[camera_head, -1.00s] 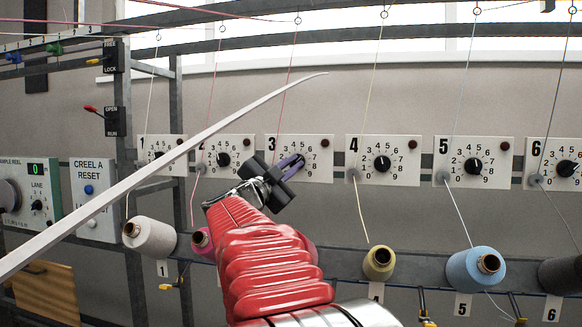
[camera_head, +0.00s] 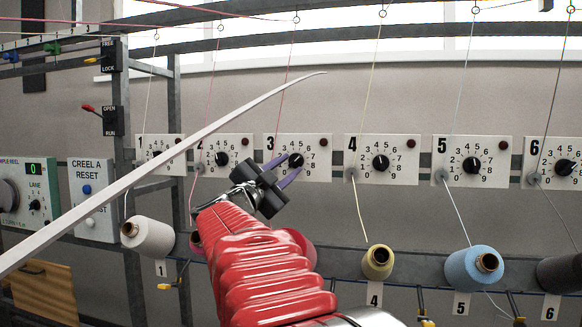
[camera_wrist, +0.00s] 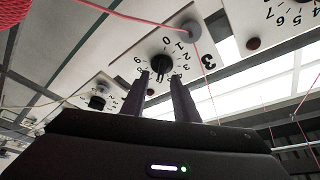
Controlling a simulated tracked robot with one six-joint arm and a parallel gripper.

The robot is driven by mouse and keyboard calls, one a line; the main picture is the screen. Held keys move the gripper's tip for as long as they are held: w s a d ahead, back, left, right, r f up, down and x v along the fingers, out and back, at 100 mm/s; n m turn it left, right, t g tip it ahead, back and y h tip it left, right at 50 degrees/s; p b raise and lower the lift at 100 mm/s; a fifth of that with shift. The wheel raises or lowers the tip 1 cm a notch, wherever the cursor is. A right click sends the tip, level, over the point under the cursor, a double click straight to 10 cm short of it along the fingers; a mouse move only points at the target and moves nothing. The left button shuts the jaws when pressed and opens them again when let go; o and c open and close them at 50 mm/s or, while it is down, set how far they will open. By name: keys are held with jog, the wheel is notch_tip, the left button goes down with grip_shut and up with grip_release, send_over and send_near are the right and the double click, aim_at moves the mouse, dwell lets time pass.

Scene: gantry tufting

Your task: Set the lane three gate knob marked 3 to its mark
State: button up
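The lane three gate panel (camera_head: 316,172) is a white plate marked 3 with a dial of numbers. Its black knob (camera_head: 296,160) shows just past my fingertips; its pointer setting is too small to tell. My gripper (camera_head: 289,167) is open, its two purple fingers spread and pointing at the knob. In the wrist view the knob (camera_wrist: 162,65) appears in line with the gap between the fingertips (camera_wrist: 160,79). The fingers do not appear closed on it; I cannot tell whether the tips reach beside it.
Similar panels stand alongside, with panel 2 (camera_head: 222,159) at left and panel 4 (camera_head: 381,163) at right. Yarn cones, including a yellow one (camera_head: 378,262) and a blue one (camera_head: 474,267), sit below. Thin yarns run down past the panels. A pale curved strip (camera_head: 150,180) crosses the foreground.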

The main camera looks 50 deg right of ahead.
jog(key=v, duration=1.1)
jog(key=shift+a, duration=0.2)
jog(key=shift+s+f, duration=0.1)
